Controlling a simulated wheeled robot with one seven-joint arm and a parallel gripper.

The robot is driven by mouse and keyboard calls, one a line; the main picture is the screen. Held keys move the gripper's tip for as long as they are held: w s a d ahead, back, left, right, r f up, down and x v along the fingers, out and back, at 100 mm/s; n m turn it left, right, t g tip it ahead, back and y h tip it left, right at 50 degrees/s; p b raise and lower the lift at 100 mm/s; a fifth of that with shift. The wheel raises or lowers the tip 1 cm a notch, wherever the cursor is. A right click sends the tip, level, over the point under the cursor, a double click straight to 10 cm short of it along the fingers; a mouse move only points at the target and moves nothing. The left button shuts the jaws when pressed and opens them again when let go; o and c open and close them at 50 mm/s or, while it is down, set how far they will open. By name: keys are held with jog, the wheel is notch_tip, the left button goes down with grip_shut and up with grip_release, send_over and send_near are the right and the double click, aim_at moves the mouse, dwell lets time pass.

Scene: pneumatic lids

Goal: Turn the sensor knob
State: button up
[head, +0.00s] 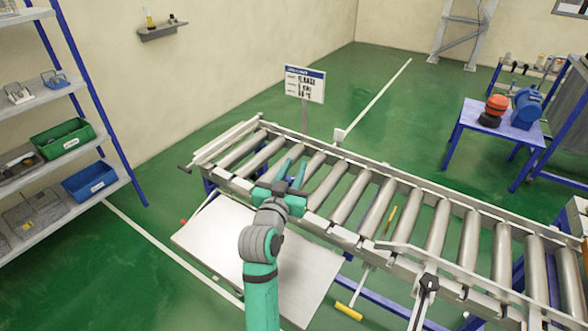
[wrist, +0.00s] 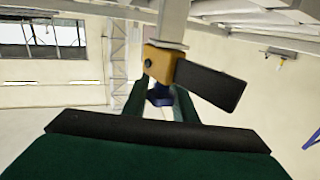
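In the wrist view a sensor with an orange-yellow body (wrist: 158,62) and a black flat plate (wrist: 212,86) hangs from a grey post. A dark blue knob (wrist: 160,95) sits below the body. My gripper (wrist: 160,92) has one green finger on each side of the knob. I cannot tell whether the fingers touch it or stand slightly clear. In the head view my gripper (head: 291,172) is at the near side of the roller conveyor, towards its left end. The sensor and knob cannot be made out there, behind my gripper.
The roller conveyor (head: 420,193) runs from left to lower right. A white board (head: 205,238) lies below my arm. A sign (head: 304,84) stands behind the conveyor. Shelves with a green bin (head: 64,138) and a blue bin (head: 90,182) stand left. Green floor beyond is mostly clear.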

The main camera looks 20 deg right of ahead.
grip_shut()
jog(key=shift+w+a+n+t+y, duration=0.1)
jog(key=shift+a+n+t+y, duration=0.1)
jog(key=shift+n+t+y, duration=0.6)
jog(key=o, duration=0.5)
grip_release()
jog(key=shift+a, duration=0.1)
